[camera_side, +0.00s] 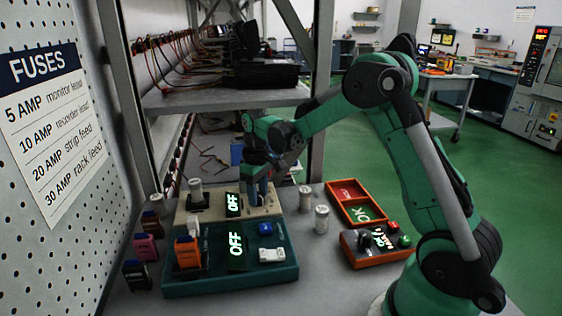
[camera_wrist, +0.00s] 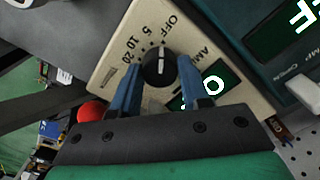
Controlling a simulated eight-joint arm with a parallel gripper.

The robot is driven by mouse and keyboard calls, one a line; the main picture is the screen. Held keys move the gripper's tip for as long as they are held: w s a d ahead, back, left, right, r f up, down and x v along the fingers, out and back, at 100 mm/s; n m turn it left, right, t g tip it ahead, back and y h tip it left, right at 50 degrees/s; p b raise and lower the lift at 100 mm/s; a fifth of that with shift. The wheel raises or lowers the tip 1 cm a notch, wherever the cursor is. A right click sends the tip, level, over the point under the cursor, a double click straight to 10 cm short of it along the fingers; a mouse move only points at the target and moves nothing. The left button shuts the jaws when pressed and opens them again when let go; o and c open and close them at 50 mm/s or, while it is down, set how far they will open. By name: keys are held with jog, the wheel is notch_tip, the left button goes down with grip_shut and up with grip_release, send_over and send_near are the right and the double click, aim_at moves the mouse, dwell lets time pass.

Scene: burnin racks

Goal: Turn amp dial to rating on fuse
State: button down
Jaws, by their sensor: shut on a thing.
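My gripper (camera_side: 262,190) reaches down to the beige box (camera_side: 270,212) at the back of the bench. In the wrist view its two blue fingers (camera_wrist: 160,88) are shut on the round black amp dial (camera_wrist: 160,66), one on each side. The dial's white pointer line points up in that view, toward the OFF and 5 end of a scale marked OFF, 5, 10, 20 and 30. The box's display (camera_side: 233,204) reads OFF. A white cylinder (camera_side: 196,187) stands in a black holder on the box; I cannot read any rating on it.
A teal box (camera_side: 230,286) in front has an OFF display (camera_side: 237,246), a blue button and an orange block. Loose white cylinders (camera_side: 321,219) stand right of it. An orange tray (camera_side: 352,202) and control box (camera_side: 372,252) lie farther right. A FUSES sign (camera_side: 42,110) hangs left.

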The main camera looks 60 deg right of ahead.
jog(key=shift+n, duration=2.4)
jog(key=shift+c, duration=2.1)
grip_release()
jog(key=shift+r, duration=2.8)
